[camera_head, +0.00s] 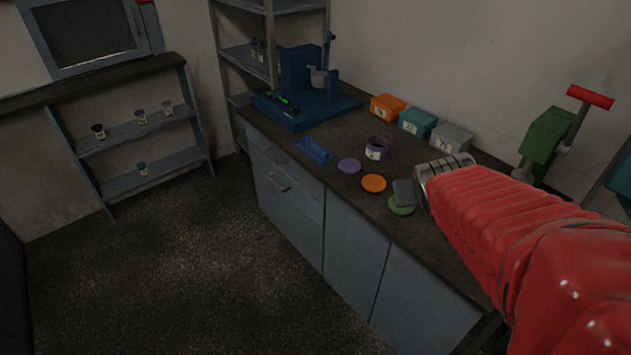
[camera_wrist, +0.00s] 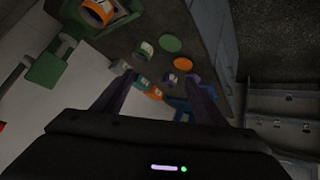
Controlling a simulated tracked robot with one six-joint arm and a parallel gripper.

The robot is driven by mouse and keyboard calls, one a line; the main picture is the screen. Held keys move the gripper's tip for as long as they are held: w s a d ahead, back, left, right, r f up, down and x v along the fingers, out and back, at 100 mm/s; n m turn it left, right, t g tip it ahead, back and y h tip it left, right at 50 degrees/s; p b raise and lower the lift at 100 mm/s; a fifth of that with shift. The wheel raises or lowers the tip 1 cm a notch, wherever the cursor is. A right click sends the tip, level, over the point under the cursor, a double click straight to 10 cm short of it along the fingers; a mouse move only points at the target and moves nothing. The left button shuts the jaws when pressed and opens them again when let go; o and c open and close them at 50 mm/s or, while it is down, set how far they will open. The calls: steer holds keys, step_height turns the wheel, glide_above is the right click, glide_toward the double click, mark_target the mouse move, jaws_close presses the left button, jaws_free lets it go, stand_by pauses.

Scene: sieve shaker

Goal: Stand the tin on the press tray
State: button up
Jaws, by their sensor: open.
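A tin with an orange band (camera_wrist: 97,12) is at the top left of the wrist view. It appears to stand on the tray part of the green press (camera_wrist: 48,68), partly cut off by the frame edge. The press (camera_head: 543,137), with a red handle, also shows at the right of the head view, its lower part hidden by my arm. My gripper (camera_wrist: 159,77) is open and empty, apart from that tin. In the head view my gripper (camera_head: 422,186) is above the counter near the green disc. A purple-banded tin (camera_head: 376,149) and a green-banded tin (camera_wrist: 144,49) stand on the counter.
Purple (camera_head: 349,165), orange (camera_head: 374,183) and green (camera_head: 401,205) discs lie along the counter's front. Orange (camera_head: 387,107), teal (camera_head: 417,122) and grey (camera_head: 451,138) boxes stand along the wall. A blue machine (camera_head: 300,85) fills the far end. The floor at left is clear.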

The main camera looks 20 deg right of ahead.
steer(key=s+a+n+y, duration=0.1)
steer(key=s+a, duration=0.2)
steer(key=a, duration=0.4)
steer(key=s+a+r+n+g+y, duration=0.1)
steer(key=s+a+y, duration=0.1)
steer(key=s+a, duration=0.2)
steer(key=s+a+g+y, duration=0.1)
steer(key=s+a, duration=0.3)
steer(key=a, duration=0.6)
steer(key=shift+s+r+n+y, duration=0.25)
steer(key=shift+r+n+y, duration=0.15)
steer(key=shift+y, duration=0.1)
